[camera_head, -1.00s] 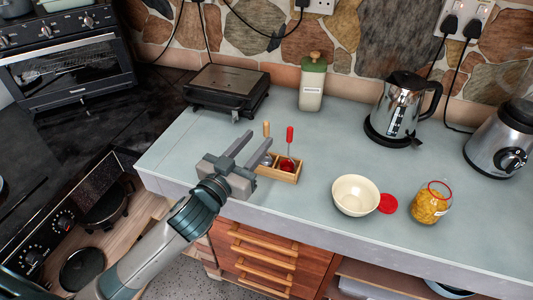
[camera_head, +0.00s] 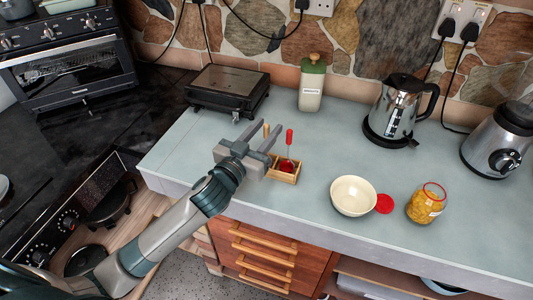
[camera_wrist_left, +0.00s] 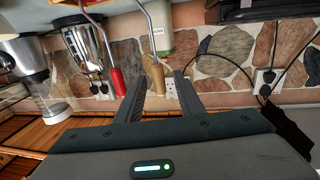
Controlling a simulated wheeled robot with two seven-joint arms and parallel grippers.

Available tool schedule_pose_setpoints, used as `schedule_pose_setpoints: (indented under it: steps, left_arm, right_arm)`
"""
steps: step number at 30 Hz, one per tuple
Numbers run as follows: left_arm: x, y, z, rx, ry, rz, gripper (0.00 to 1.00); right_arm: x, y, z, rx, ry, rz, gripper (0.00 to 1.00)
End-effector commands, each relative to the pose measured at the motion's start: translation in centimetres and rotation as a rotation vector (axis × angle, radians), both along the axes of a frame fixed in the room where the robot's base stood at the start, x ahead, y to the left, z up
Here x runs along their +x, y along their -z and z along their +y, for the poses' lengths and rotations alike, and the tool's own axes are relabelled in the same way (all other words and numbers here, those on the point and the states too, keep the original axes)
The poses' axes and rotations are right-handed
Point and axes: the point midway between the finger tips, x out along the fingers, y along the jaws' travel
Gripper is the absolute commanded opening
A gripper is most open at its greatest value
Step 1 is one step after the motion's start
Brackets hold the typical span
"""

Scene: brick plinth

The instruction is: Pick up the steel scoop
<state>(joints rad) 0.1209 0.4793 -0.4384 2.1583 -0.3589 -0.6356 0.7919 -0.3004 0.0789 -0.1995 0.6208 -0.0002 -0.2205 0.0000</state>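The steel scoop, with a pale wooden handle (camera_head: 266,129), stands upright in a small wooden box (camera_head: 288,178) on the counter. Its lower part is hidden behind my left gripper (camera_head: 261,133) in the head view. A second utensil with a red handle (camera_head: 289,137) stands beside it in the same box. In the left wrist view the wooden handle (camera_wrist_left: 157,80) shows between my open fingers, with no clear contact, and the red handle (camera_wrist_left: 118,82) is outside them to the left. My right gripper is not in view.
A cream bowl (camera_head: 353,196), red lid (camera_head: 384,203) and jar of yellow food (camera_head: 426,205) stand to the right. A green-topped canister (camera_head: 312,85), kettle (camera_head: 396,108) and black grill (camera_head: 228,88) stand behind. The counter (camera_head: 220,116) left of the box is clear.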

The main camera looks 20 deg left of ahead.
Motion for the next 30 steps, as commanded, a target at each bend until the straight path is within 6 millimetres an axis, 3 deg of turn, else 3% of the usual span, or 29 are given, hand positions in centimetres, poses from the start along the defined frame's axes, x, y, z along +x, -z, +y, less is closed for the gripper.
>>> schedule_pose_setpoints:
  steps: [16,17,21,30]
  left_arm:
    - [0.57,0.04,-0.12,0.001,0.0,0.0,0.35]
    - [0.57,0.05,-0.12,0.001,0.0,0.0,0.32]
    - [0.56,0.05,-0.13,0.001,0.0,0.0,0.0]
    - [0.56,0.0,-0.13,0.001,0.0,-0.001,0.0]
  right_arm:
    - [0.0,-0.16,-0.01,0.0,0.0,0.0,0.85]
    - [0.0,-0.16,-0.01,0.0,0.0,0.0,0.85]
    - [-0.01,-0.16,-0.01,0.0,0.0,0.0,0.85]
    - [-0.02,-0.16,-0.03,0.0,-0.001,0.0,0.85]
